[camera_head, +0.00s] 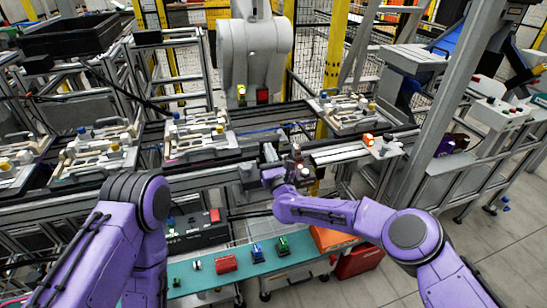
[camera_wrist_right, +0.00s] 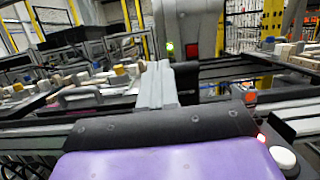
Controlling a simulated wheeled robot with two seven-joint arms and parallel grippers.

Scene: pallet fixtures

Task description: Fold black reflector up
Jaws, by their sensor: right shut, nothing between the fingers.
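My right arm reaches in from the right, and its gripper (camera_head: 268,155) is at the front edge of the conveyor, small in the head view. In the right wrist view the grey fingers (camera_wrist_right: 156,86) are together with nothing between them. Pallets with beige fixtures stand beyond: one at the middle (camera_head: 197,138), one at the right (camera_head: 347,113). I cannot single out the black reflector in either view. My left arm shows at the lower left of the head view, but its gripper is not visible.
A small post with a red light (camera_head: 297,149) stands just right of my right gripper. A teal shelf (camera_head: 190,283) with small coloured parts lies below. A grey machine (camera_head: 254,50) stands behind the conveyor, and a metal upright (camera_head: 437,105) is at the right.

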